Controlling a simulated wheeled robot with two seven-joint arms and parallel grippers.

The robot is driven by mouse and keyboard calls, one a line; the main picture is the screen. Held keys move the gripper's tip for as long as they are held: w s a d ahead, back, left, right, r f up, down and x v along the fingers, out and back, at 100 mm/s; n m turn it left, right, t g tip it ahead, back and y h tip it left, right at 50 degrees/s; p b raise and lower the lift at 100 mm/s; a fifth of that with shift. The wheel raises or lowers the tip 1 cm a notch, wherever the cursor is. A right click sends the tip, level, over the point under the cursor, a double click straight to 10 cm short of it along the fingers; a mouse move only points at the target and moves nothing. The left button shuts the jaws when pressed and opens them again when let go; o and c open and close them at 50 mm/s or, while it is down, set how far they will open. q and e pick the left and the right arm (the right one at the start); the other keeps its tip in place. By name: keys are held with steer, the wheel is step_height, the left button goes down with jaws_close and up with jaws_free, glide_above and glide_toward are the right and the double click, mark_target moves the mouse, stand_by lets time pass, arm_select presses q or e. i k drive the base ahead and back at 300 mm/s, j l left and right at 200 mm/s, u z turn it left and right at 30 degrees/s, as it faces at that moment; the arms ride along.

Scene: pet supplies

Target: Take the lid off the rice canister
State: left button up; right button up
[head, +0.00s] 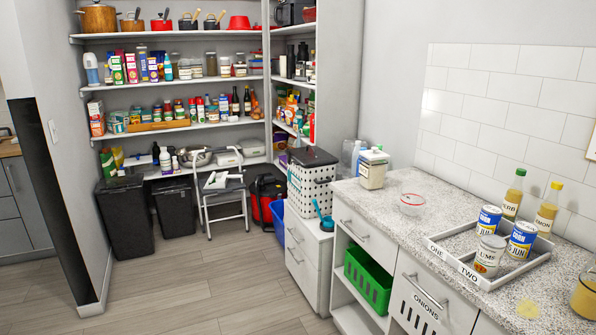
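Neither of my grippers is in view.
The speckled counter (425,222) is clear around the tub. A white divided tray (461,265) holds several cans; sauce bottles (513,195) stand behind it. A glass jar (585,297) is at the right edge. A white perforated hamper (312,180) stands left of the counter.

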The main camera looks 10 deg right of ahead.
mark_target(375, 154)
steer(key=i, duration=1.2)
steer(key=z, duration=0.15)
steer(key=i, duration=0.05)
